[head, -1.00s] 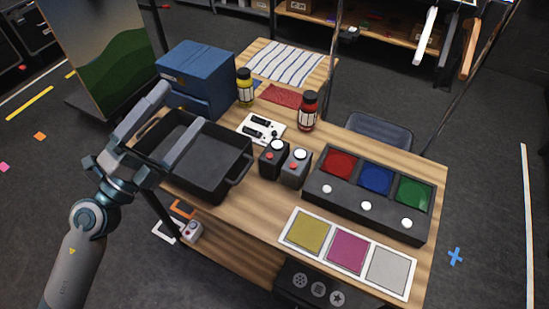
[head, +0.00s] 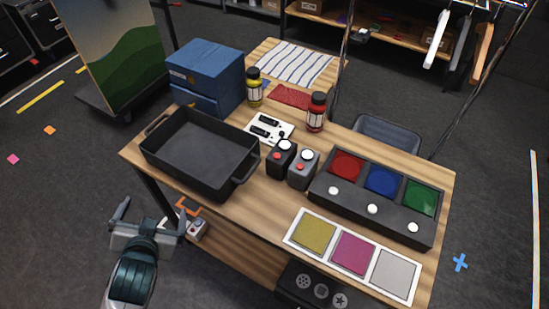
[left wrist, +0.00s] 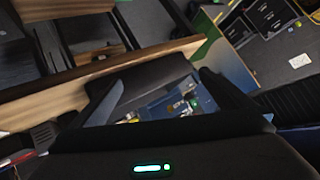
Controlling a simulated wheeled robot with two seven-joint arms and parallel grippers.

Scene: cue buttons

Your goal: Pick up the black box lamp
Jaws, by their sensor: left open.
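Two small box lamps with white domes and red buttons stand side by side near the middle of the table in the head view. The black box lamp (head: 279,163) is the left one, and the dark grey one (head: 302,173) is close to its right. Both stand upright. My left gripper (head: 155,212) is open and empty, off the table's left front edge, with the black tray between it and the lamps. In the left wrist view its open fingers (left wrist: 165,98) face the table edge; I cannot make out the lamps there. My right gripper is not in view.
The table (head: 225,217) also holds a black tray (head: 240,185), a blue box (head: 207,75), yellow (head: 254,88) and red (head: 316,112) bottles, a dark panel (head: 340,207) with coloured squares, and a card (head: 320,265) with three swatches. Bare wood lies in front of the lamps.

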